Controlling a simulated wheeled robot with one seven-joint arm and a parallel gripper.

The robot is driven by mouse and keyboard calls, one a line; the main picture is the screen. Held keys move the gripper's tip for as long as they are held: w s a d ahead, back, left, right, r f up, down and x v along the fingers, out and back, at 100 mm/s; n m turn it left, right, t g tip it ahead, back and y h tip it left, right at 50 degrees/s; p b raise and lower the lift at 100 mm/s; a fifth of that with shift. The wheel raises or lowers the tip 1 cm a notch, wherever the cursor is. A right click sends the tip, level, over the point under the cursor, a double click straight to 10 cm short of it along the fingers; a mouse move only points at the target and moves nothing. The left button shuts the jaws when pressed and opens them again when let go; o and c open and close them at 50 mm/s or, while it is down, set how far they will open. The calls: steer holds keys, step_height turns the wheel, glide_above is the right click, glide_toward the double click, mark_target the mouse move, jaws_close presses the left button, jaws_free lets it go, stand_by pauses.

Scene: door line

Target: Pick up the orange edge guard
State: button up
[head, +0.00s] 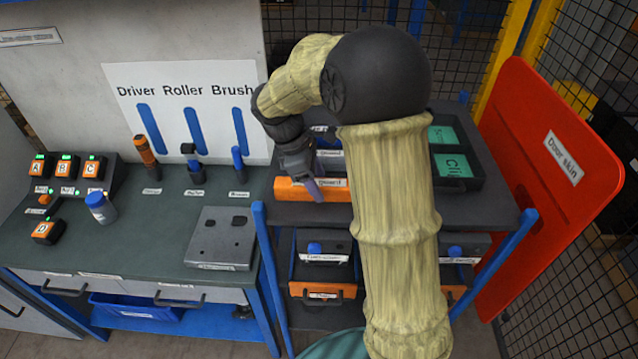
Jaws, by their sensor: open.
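The orange edge guard (325,193) is a long orange block with a white label, partly covered by my gripper. It lies along the front left edge of the dark cart top. My gripper (312,188) is open and points down at the guard, with its fingers at or just over the label. Whether the fingers touch the guard cannot be told. My arm hides part of the cart top to the right of the guard.
A grey part (330,160) lies just behind the guard. A red door skin (550,180) stands at the right. The workbench (150,225) at the left holds a driver (146,155), a roller (194,168) and batteries.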

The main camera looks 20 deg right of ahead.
steer(key=shift+s+d+f, duration=0.1)
steer(key=shift+d+f, duration=0.15)
steer(key=shift+f, duration=0.4)
steer(key=c, duration=1.1)
